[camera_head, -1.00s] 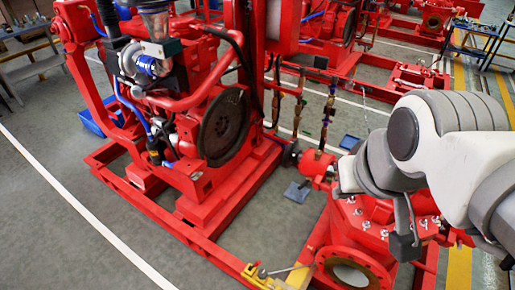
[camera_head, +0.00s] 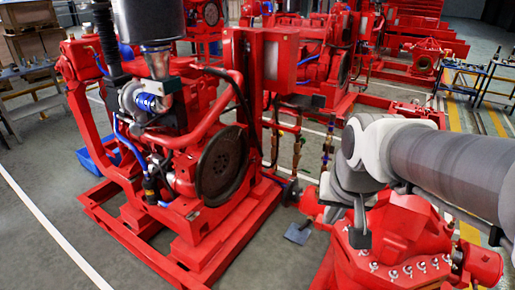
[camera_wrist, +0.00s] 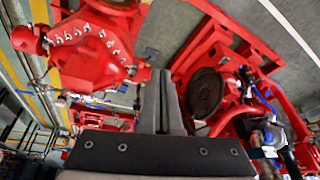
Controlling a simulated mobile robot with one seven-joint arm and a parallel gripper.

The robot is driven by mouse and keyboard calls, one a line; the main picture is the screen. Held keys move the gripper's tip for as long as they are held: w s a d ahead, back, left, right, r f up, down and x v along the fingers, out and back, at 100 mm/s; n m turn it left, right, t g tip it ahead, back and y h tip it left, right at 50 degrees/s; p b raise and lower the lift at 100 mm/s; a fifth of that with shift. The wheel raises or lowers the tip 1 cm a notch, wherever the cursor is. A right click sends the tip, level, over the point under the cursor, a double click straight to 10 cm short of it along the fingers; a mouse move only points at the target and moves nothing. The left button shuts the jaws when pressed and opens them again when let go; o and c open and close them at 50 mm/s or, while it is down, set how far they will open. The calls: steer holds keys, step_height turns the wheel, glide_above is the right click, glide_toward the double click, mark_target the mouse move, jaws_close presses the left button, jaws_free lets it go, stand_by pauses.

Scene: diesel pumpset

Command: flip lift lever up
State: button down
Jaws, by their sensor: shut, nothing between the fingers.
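I cannot make out a lift lever for certain in either current view. The red diesel engine (camera_head: 205,165) stands on its red base frame at left and centre in the head view. It also shows on the right in the wrist view (camera_wrist: 215,90). My gripper (camera_head: 361,238) hangs in front of the red pump casing (camera_head: 400,235), right of the engine and apart from it. In the wrist view, my gripper's fingers (camera_wrist: 160,85) are together and empty, pointing into the space between pump and engine.
A round dark flywheel disc (camera_head: 222,165) faces my side of the engine. Thin vertical pipes (camera_head: 297,145) stand behind, between engine and pump. A blue bin (camera_head: 98,158) is behind the engine at left. The grey floor (camera_head: 45,190) at front left is clear.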

steer(key=w+d+f+m+g+y+b, duration=0.1)
steer(key=w+f+m+b, duration=0.3)
steer(key=f, duration=0.9)
steer(key=w+d+f+m+g+y+b, duration=0.1)
steer(key=w+f+b, duration=0.4)
steer(key=f, duration=0.7)
steer(key=w+d+f+m+y+b, duration=0.1)
steer(key=w+f+m+b, duration=0.2)
steer(key=w+f, duration=0.7)
steer(key=s+a+f+m+y+b, duration=0.1)
steer(key=f+m+b, duration=0.2)
steer(key=f, duration=1.1)
steer(key=s+a+f+m+y+b, duration=0.1)
steer(key=f+m+b, duration=0.3)
steer(key=f, duration=1)
steer(key=s+a+f+m+t+y+b, duration=0.1)
steer(key=f+m, duration=0.4)
steer(key=f, duration=0.9)
steer(key=shift+s+a+f+b, duration=0.15)
steer(key=shift+s+a+b, duration=0.5)
steer(key=shift+b, duration=0.5)
steer(key=shift+f, duration=0.1)
